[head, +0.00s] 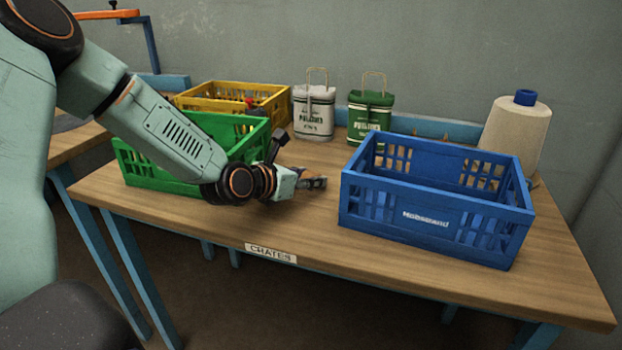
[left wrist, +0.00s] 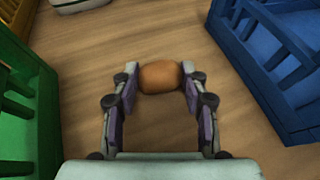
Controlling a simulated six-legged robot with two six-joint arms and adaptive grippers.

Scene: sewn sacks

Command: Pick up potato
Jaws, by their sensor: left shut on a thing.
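The potato (left wrist: 160,77) is a brown, rounded lump between the two fingers of my left gripper (left wrist: 160,82) in the left wrist view. The fingers are shut on it from both sides. In the head view my left gripper (head: 316,183) is low over the table between the green and blue crates. There the potato is mostly hidden by the fingers. I cannot tell whether the potato touches the table. My right gripper is not in view.
A green crate (head: 150,172) stands left and a blue crate (head: 440,222) right, both close by. Behind are a yellow crate (head: 215,90), a white sack (head: 313,110), a green sack (head: 370,115) and a thread cone (head: 515,130). The wooden table (head: 400,270) is bare in front.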

